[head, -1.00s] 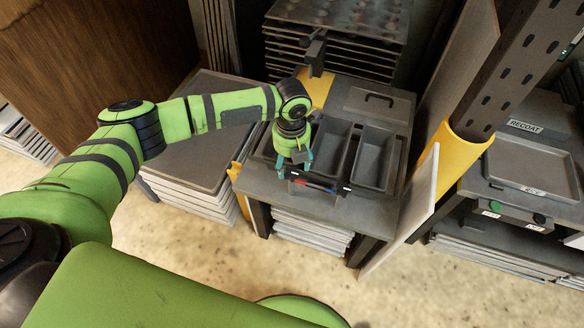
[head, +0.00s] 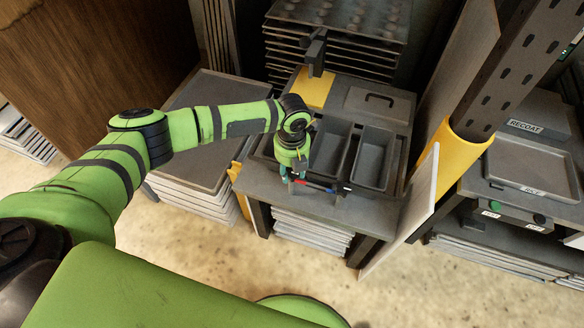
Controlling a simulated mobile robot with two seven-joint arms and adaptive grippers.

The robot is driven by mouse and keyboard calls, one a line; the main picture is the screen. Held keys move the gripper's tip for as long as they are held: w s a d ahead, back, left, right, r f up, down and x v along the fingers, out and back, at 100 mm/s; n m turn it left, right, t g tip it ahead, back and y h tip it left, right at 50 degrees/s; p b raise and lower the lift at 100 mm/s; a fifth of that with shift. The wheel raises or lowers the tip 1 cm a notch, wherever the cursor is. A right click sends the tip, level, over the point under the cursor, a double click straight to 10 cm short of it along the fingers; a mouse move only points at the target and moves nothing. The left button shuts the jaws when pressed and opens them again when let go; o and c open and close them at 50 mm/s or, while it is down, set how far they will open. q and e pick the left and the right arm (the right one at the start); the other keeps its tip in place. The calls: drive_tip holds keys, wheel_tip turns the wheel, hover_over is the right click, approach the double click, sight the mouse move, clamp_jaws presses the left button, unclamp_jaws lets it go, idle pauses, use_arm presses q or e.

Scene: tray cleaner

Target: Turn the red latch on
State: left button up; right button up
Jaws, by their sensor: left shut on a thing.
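The red latch (head: 314,186) is a small red strip at the front edge of the grey machine (head: 345,205), below its two dark bins. A small blue piece (head: 331,190) sits at its right end. My left gripper (head: 292,180) points down at the front edge, at the left end of the red strip. It is shut on the red latch, though the fingers hide much of the contact. My right gripper is not in view.
A tray stack (head: 195,135) stands to the left, and a white panel (head: 423,185) leans at the right. A second station (head: 530,170) is farther right. The floor in front is clear.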

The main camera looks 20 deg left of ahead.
use_arm(q)
drive_tip(key=n+p, duration=0.2)
drive_tip(key=n, duration=0.1)
drive_tip(key=shift+r+n+p, duration=0.15)
drive_tip(key=shift+n+p, duration=0.2)
drive_tip(key=shift+n, duration=0.05)
drive_tip(key=n+p, duration=0.2)
drive_tip(key=n, duration=0.2)
drive_tip(key=shift+w+a+n, duration=0.1)
drive_tip(key=shift+n, duration=0.2)
drive_tip(key=n+p, duration=0.2)
drive_tip(key=n, duration=0.2)
drive_tip(key=shift+n+p, duration=0.3)
drive_tip(key=shift+p, duration=0.05)
drive_tip(key=shift+a+n+p, duration=0.15)
drive_tip(key=shift+n+p, duration=0.9)
drive_tip(key=shift+n, duration=1.45)
drive_tip(key=o, duration=1.2)
drive_tip(key=shift+c, duration=0.2)
